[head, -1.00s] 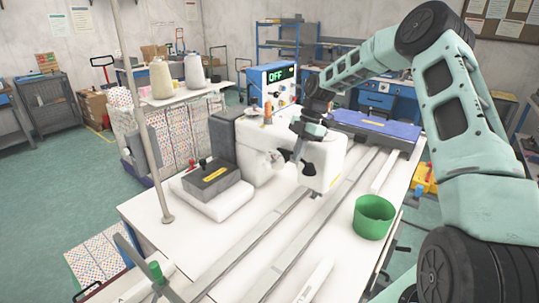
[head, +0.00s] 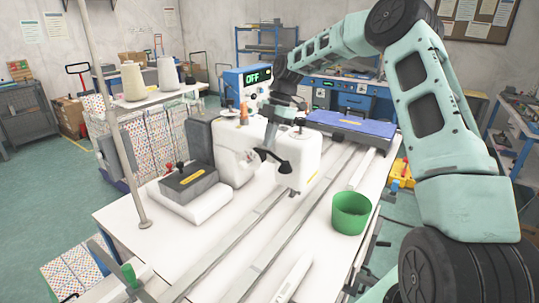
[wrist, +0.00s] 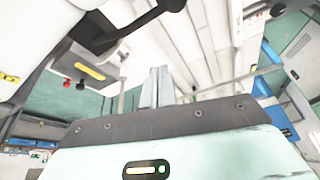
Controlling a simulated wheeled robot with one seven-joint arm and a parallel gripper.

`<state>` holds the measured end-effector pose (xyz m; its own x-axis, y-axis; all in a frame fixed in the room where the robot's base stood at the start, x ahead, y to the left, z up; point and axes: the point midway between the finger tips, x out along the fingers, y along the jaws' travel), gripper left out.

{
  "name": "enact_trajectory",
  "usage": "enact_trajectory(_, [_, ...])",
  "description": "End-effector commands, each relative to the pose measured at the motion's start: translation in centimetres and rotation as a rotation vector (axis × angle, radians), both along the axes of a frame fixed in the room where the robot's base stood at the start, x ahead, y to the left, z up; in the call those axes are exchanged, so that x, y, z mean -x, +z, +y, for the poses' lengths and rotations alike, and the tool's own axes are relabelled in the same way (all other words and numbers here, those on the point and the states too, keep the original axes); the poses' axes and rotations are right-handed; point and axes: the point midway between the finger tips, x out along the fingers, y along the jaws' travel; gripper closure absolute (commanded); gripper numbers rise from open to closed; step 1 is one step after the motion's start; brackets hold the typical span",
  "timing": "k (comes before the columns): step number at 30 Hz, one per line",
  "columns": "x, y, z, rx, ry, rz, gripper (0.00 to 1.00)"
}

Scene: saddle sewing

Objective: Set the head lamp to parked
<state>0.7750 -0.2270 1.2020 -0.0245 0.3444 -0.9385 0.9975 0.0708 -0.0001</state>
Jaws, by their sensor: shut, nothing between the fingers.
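The head lamp (head: 283,166) is a small black shade on a short dark arm. It sticks out from the front of the white sewing machine head (head: 308,155) and points down to the right. In the wrist view the dark lamp (wrist: 172,5) shows at the top edge, with its arm running down left. My gripper (head: 271,132) is beside the machine head, above and slightly left of the lamp, and apart from it as far as I can tell. Its grey fingers (wrist: 158,85) are together and empty in the wrist view.
A control box (head: 252,78) reading OFF stands behind the machine. A dark box (head: 187,180) with a red knob sits to the left. A green bin (head: 351,212) stands at the right. Rails cross the white table (head: 150,240). A pole (head: 110,110) rises at the left.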

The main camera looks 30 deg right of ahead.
Motion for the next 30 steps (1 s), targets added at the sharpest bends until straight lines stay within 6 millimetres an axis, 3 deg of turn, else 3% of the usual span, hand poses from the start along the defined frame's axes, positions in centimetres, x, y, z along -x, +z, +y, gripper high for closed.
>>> enact_trajectory(7, [-0.5,3.6,-1.4,0.001,-0.002,-0.003,1.0])
enact_trajectory(13, [-0.7,4.1,-1.5,0.008,-0.008,-0.01,1.0])
enact_trajectory(17, [-1.6,1.2,-0.7,0.049,-0.04,-0.059,1.0])
enact_trajectory(22, [-2.7,-4.5,0.7,0.122,-0.103,-0.194,1.0])
enact_trajectory(30, [-2.2,-10.6,2.9,0.167,-0.17,-0.416,1.0])
